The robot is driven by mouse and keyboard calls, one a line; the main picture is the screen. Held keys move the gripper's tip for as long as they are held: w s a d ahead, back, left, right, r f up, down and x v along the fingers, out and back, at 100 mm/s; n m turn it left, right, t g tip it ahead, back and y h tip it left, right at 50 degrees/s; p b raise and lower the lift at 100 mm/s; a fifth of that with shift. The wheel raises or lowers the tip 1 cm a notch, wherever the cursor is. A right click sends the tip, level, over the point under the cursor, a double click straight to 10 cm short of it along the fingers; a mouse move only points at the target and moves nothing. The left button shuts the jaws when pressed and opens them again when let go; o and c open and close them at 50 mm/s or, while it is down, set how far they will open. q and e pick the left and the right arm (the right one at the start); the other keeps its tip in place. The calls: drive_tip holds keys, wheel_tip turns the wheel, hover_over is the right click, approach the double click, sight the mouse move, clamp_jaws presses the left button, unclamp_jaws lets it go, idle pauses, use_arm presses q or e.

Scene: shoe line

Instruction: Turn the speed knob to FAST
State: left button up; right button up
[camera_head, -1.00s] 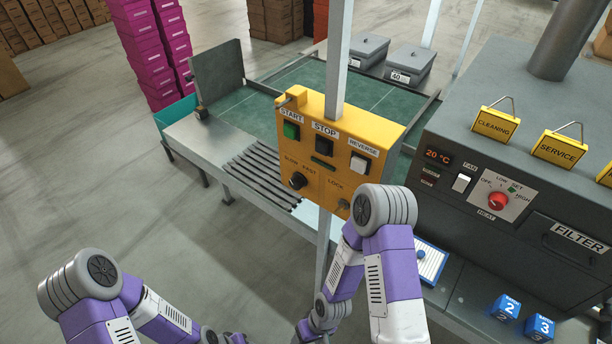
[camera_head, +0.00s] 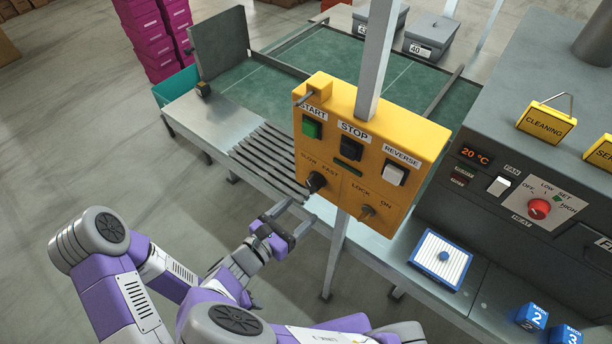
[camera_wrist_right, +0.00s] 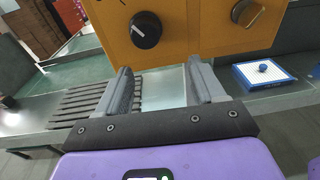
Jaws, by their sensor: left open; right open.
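The speed knob (camera_head: 316,182) is black and sits below the SLOW and FAST labels on the yellow control panel (camera_head: 425,138). In the right wrist view the knob (camera_wrist_right: 146,30) shows a white mark on its left part, toward the SLOW side. My right gripper (camera_head: 290,219) is open and empty, just below and left of the knob in the head view. In the right wrist view its fingers (camera_wrist_right: 163,88) are apart, below the knob and not touching it. My left arm comes in from the left, but I cannot make out its gripper.
The LOCK switch (camera_head: 367,212) is right of the knob. START (camera_head: 312,127), STOP (camera_head: 351,147) and REVERSE (camera_head: 395,173) buttons are above. A metal post runs behind the panel. The slatted chute (camera_head: 268,158) is to the left, a blue-and-white pad (camera_head: 440,260) to the right.

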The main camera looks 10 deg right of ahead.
sight(311, 185)
drive_tip(key=shift+t, duration=0.6)
drive_tip(key=w+d, duration=0.1)
drive_tip(key=w+d+r, duration=0.1)
drive_tip(key=w+d, duration=0.1)
drive_tip(key=w+d+r+b, duration=0.1)
drive_tip(key=w, duration=0.1)
drive_tip(key=shift+d+r, duration=0.25)
drive_tip(key=c, duration=1)
drive_tip(key=shift+c, duration=0.2)
